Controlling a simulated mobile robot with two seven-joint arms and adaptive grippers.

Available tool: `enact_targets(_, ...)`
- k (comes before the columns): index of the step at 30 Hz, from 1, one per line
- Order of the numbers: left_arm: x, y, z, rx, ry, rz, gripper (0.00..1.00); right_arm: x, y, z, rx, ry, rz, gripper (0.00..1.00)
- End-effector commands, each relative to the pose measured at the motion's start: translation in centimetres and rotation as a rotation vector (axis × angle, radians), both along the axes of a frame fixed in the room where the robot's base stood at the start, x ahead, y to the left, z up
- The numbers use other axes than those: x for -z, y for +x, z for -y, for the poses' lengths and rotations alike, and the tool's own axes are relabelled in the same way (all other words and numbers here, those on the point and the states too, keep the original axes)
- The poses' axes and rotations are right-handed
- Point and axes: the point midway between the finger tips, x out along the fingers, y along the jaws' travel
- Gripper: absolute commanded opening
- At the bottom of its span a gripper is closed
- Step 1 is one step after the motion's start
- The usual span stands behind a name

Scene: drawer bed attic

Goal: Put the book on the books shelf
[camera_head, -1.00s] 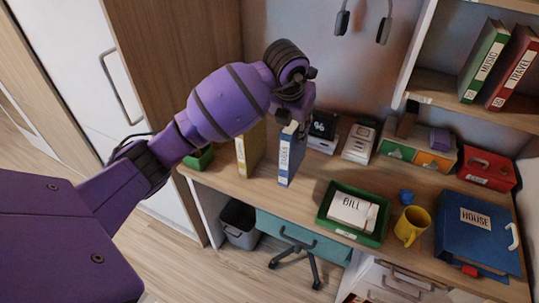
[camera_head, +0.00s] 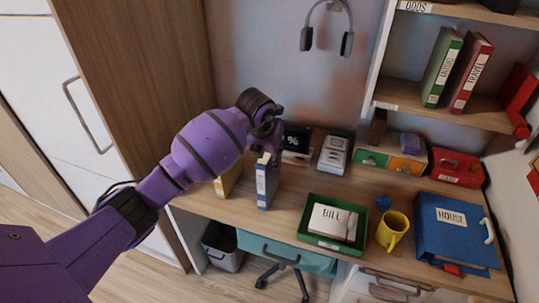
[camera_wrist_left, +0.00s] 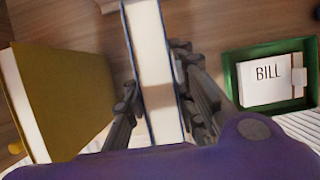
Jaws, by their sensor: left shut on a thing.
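A blue book (camera_head: 266,182) with a white spine label stands upright near the desk's front edge, left of the green tray. My left gripper (camera_head: 267,150) is shut on its upper part from above. In the left wrist view, the fingers press both sides of the book (camera_wrist_left: 150,60), whose pale page edges face the camera. I cannot tell whether its base touches the desk. The books shelf (camera_head: 400,94), at the upper right, holds a green MUSIC book (camera_head: 442,68) and a red TRAVEL book (camera_head: 472,74). My right gripper is not in view.
A yellow book (camera_head: 226,182) stands just left of the blue one. The green tray (camera_head: 362,242) with BILL papers, a yellow mug (camera_head: 391,232) and a blue HOUSE binder (camera_head: 452,225) occupy the desk's right. A red bookend (camera_head: 517,98) stands at the shelf's right.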

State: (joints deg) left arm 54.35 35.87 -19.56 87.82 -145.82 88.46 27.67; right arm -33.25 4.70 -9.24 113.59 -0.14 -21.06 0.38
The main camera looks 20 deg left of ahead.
Motion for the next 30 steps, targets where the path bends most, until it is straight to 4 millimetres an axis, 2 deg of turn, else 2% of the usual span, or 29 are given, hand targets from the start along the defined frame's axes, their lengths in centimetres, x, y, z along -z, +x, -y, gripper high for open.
enact_targets(2,0.1,0.1,0.0,0.000,0.000,0.003,0.00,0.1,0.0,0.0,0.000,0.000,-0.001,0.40)
enact_targets(3,0.3,0.0,0.0,0.000,0.000,-0.001,0.26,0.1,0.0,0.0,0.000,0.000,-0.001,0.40)
enact_targets(7,0.3,0.0,0.0,0.000,0.000,0.000,0.43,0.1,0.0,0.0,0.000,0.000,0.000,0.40)
enact_targets(16,0.2,0.0,0.0,0.000,0.000,-0.001,0.43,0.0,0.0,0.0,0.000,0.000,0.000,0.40)
enact_targets(20,-0.7,-0.2,0.0,0.001,0.001,0.001,0.43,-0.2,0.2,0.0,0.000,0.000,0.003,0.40)
enact_targets(30,-7.1,-2.8,-0.1,0.001,0.002,0.004,0.43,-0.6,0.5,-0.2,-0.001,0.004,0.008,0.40)
